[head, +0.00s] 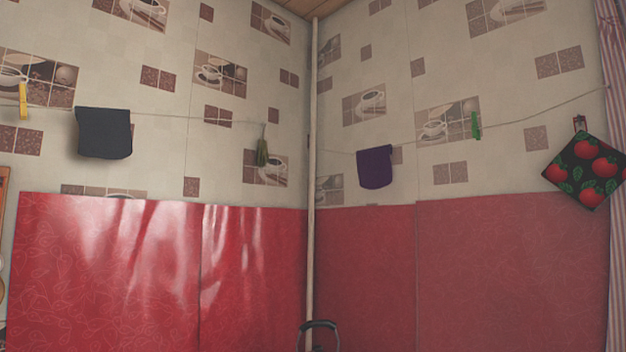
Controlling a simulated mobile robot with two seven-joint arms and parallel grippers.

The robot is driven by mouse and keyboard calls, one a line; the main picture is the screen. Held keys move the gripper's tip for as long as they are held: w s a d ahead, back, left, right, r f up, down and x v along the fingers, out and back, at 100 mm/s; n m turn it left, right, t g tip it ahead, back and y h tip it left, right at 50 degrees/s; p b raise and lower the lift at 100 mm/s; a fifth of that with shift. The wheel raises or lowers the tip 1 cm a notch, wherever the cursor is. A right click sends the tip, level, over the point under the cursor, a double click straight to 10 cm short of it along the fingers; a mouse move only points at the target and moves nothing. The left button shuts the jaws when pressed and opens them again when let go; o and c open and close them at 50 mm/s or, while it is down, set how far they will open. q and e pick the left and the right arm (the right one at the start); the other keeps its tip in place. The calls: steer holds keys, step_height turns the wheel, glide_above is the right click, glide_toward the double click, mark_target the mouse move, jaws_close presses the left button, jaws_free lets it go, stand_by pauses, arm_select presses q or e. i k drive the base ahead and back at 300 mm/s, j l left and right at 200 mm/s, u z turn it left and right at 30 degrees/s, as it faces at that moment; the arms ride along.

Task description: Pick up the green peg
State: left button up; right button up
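A bright green peg (476,126) hangs upright on the thin line along the right wall, to the right of a purple cloth. A darker olive-green peg (262,151) hangs on the line at the left wall, near the corner. A yellow peg (22,101) is on the line at the far left. Neither of my grippers shows in the head view.
A dark grey cloth (104,133) and a purple cloth (374,167) hang on the line. Red oilcloth (512,270) covers the lower walls. A black handle (320,324) shows at the bottom.

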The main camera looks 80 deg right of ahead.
mark_target(475, 133)
steer(key=z, duration=3.3)
steer(key=i+l+u, duration=0.1)
steer(key=u, duration=0.95)
steer(key=i+l+u, duration=0.1)
steer(key=l+u, duration=0.9)
steer(key=l, duration=0.6)
